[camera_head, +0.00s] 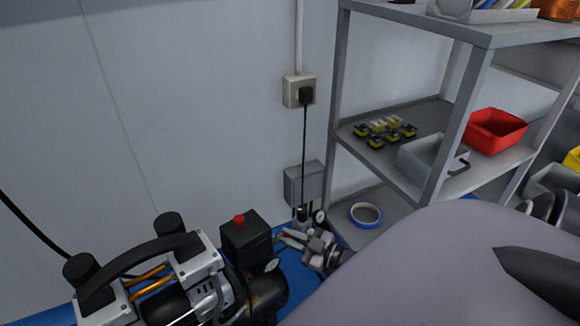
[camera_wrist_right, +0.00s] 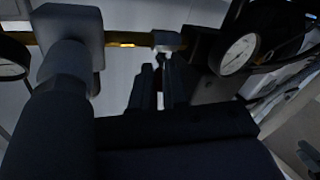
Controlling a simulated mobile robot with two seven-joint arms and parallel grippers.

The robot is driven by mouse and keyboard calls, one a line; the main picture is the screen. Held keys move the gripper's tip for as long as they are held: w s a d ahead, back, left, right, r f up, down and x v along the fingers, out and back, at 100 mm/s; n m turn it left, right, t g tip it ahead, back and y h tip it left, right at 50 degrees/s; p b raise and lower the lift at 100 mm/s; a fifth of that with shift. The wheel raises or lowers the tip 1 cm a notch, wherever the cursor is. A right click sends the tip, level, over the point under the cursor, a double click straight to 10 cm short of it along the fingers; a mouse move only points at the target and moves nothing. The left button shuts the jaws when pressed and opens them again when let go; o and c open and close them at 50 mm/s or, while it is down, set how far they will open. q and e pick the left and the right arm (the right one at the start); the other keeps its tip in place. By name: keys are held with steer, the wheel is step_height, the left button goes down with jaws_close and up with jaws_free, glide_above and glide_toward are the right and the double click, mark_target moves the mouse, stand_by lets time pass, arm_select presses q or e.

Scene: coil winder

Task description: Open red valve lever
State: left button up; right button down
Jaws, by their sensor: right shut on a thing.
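My right gripper (camera_head: 300,238) is low near the wall, beside the compressor, and its jaws are at the small red valve lever (camera_head: 284,231). Only a sliver of red shows there; the rest is hidden by the gripper. In the right wrist view the gripper fingers (camera_wrist_right: 156,88) are close together at a pale metal fitting (camera_wrist_right: 167,40) on a brass pipe (camera_wrist_right: 125,40). The lever's red is not clear in that view, and its angle cannot be told.
The compressor (camera_head: 150,285) with a red knob (camera_head: 239,220) stands just left of the gripper. A gauge (camera_wrist_right: 238,54) sits close to the right of the fingers. A metal shelf (camera_head: 455,115) with a red bin (camera_head: 495,131) stands at right. A tape roll (camera_head: 366,214) lies low.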

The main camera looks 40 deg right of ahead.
steer(key=c, duration=1.4)
jaws_free()
steer(key=shift+s, duration=0.15)
steer(key=shift+s+d, duration=0.2)
steer(key=shift+s, duration=0.1)
arm_select(q)
steer(key=shift+w+d+f+n+g+p, duration=0.25)
steer(key=shift+w+d+n+g+p, duration=0.25)
steer(key=shift+p, duration=0.65)
arm_select(e)
steer(key=v, duration=0.6)
steer(key=shift+s, duration=0.2)
arm_select(q)
steer(key=shift+s+d, duration=0.1)
steer(key=shift+s, duration=0.05)
